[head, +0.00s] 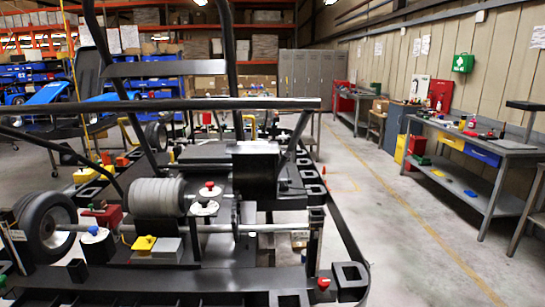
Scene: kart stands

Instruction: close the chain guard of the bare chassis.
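The bare chassis (210,277) fills the left and middle of the head view, a black tube frame close to me. A rear axle (272,228) runs across it to a wheel (46,226) on the left. A grey ribbed cylinder (157,197) sits above the axle. Right of it a black box-like panel (256,170) stands upright, with a thin dark disc (237,218) by the axle below. This panel may be the chain guard; I cannot tell its hinge or whether it is open. Neither of my grippers shows.
Black bars (165,104) of the frame rise in front of the view. Another kart with blue panels (48,94) stands behind left. A workbench (475,146) with small items stands along the right wall. The grey floor (395,235) between chassis and bench is clear.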

